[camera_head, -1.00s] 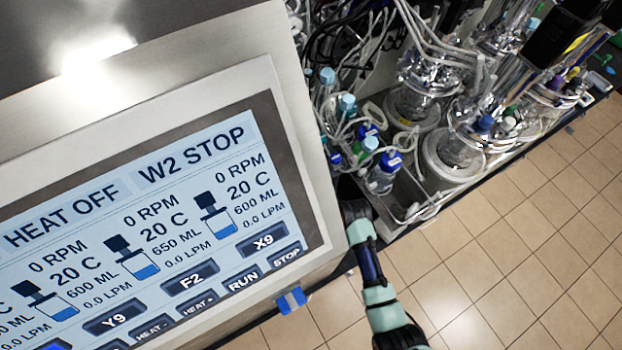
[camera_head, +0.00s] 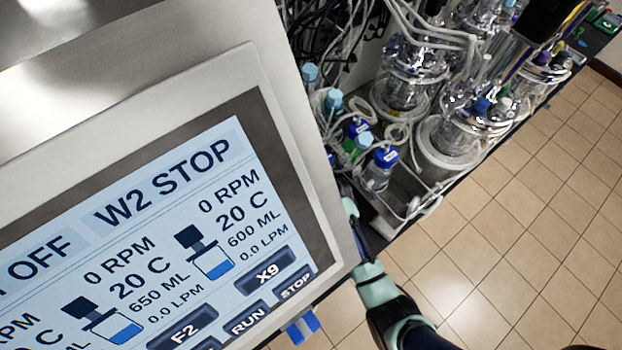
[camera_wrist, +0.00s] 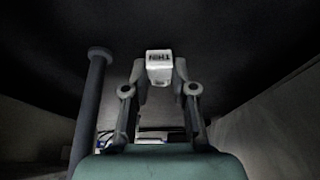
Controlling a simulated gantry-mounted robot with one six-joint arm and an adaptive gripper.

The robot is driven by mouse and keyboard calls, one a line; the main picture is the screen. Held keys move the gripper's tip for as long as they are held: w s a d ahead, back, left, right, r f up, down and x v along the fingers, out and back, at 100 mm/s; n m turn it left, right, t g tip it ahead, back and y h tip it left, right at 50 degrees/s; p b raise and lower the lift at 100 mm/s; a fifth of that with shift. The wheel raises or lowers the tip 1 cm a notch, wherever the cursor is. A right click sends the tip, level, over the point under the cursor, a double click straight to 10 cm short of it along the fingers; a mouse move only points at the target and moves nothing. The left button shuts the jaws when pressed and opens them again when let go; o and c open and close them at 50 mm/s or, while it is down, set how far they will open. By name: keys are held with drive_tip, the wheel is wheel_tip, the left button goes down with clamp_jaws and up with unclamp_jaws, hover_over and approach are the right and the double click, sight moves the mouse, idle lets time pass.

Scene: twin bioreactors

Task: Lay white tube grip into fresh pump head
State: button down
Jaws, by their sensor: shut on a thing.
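In the wrist view my gripper (camera_wrist: 160,88) is shut on the white tube grip (camera_wrist: 159,66), a small white block with dark lettering that looks like "THIN". The block sits between the fingertips, against a dark surface behind it. In the head view my arm (camera_head: 378,290) reaches up beside the right edge of the screen cabinet. I cannot make out the fresh pump head in either view.
A control screen (camera_head: 150,240) in a metal cabinet fills the left of the head view. Bottles with blue caps (camera_head: 379,170), glass vessels (camera_head: 455,140) and loose tubing crowd the bench to the right. In the wrist view a dark vertical post (camera_wrist: 91,105) stands left of my gripper.

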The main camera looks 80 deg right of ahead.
drive_tip(key=shift+f, duration=0.25)
drive_tip(key=c, duration=0.9)
unclamp_jaws()
drive_tip(key=shift+c, duration=0.2)
drive_tip(key=shift+r, duration=0.1)
drive_tip(key=shift+r, duration=0.25)
drive_tip(key=p+v, duration=0.2)
drive_tip(key=v, duration=0.9)
drive_tip(key=shift+r+p, duration=0.3)
drive_tip(key=shift+r, duration=0.05)
drive_tip(key=shift+o, duration=0.5)
drive_tip(key=shift+s+a, duration=0.1)
